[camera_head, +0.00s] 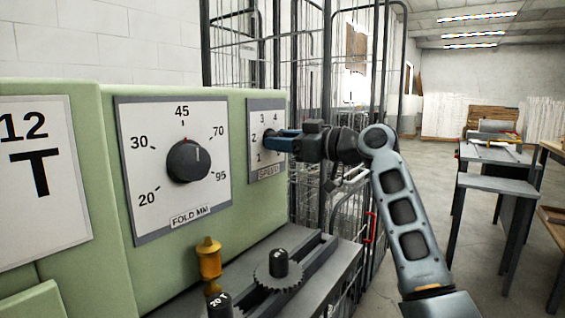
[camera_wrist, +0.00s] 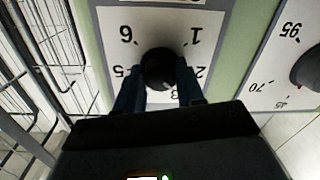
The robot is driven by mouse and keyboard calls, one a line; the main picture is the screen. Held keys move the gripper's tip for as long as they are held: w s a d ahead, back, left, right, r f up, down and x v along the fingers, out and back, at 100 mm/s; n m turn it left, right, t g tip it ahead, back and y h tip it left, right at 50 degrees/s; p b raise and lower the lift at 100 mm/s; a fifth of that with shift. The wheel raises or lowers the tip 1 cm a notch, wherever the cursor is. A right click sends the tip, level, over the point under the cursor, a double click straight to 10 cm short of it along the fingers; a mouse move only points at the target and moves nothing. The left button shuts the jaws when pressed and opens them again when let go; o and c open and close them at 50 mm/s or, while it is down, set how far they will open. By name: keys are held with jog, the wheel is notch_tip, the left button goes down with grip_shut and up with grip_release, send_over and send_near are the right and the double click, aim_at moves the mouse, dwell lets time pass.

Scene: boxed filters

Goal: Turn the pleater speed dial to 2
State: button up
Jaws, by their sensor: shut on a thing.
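The speed dial (camera_wrist: 158,66) is a round black knob on a small white plate (camera_head: 265,112) with a grey frame, labelled SPEED. In the head view the plate is on the right end of the green machine front, and my gripper (camera_head: 273,141) largely covers the dial. In the wrist view the plate appears upside down, with 6, 1, 2 and 5 readable and 3 partly covered. My gripper's blue fingers (camera_wrist: 159,84) are shut on the dial, one on each side. The dial's pointer mark cannot be made out.
A larger FOLD MM dial (camera_head: 188,161) is left of the speed plate, pointing near 45. Below are a yellow knob (camera_head: 208,260) and a toothed gear (camera_head: 279,275) on a grey ledge. Wire cages (camera_head: 300,60) stand just behind. Tables (camera_head: 495,183) are at the right.

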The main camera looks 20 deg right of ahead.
jog(key=n+b, duration=0.5)
jog(key=b, duration=0.2)
jog(key=shift+f+n, duration=0.15)
jog(key=shift+n, duration=0.55)
jog(key=o, duration=1)
jog(key=shift+o, duration=0.2)
jog(key=shift+s+d, duration=0.1)
jog(key=v, duration=0.7)
jog(key=shift+s, duration=0.25)
jog(key=shift+d, duration=0.2)
